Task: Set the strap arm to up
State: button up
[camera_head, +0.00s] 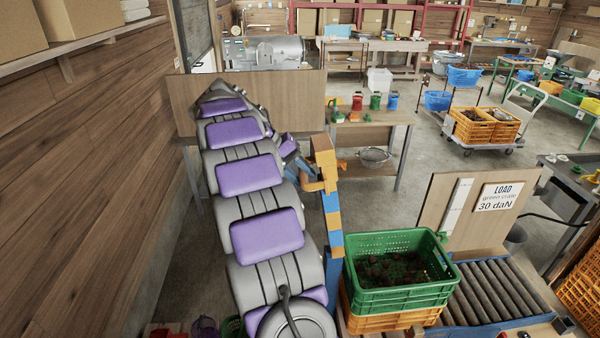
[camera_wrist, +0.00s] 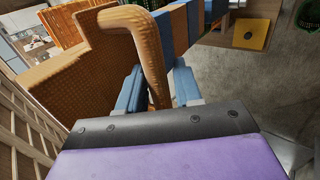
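A post banded in blue and orange (camera_head: 331,215) stands beside the left of the green crate. A bent orange bar, which I take to be the strap arm (camera_head: 313,185), juts from its upper part toward my arm. In the wrist view this bar (camera_wrist: 150,55) curves over at the top and runs down between my two blue fingers. My gripper (camera_wrist: 160,90) has one finger on each side of the bar, very close to it. I cannot tell whether both fingers press on it. In the head view my gripper (camera_head: 300,162) is at the bar, partly hidden by my arm.
The green crate (camera_head: 401,297) holds dark chestnuts and sits on an orange crate (camera_head: 395,321). A roller conveyor (camera_head: 490,292) and a LOAD sign (camera_head: 497,197) stand right of it. A wooden table (camera_head: 375,118) is behind the post. A wooden wall (camera_head: 90,150) is at left.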

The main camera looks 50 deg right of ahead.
jog(key=shift+o, duration=1.1)
jog(key=shift+d+r, duration=0.1)
jog(key=shift+d, duration=0.1)
jog(key=p+v, duration=1.3)
jog(key=v, duration=0.4)
jog(key=shift+w, duration=0.15)
jog(key=shift+a, duration=0.15)
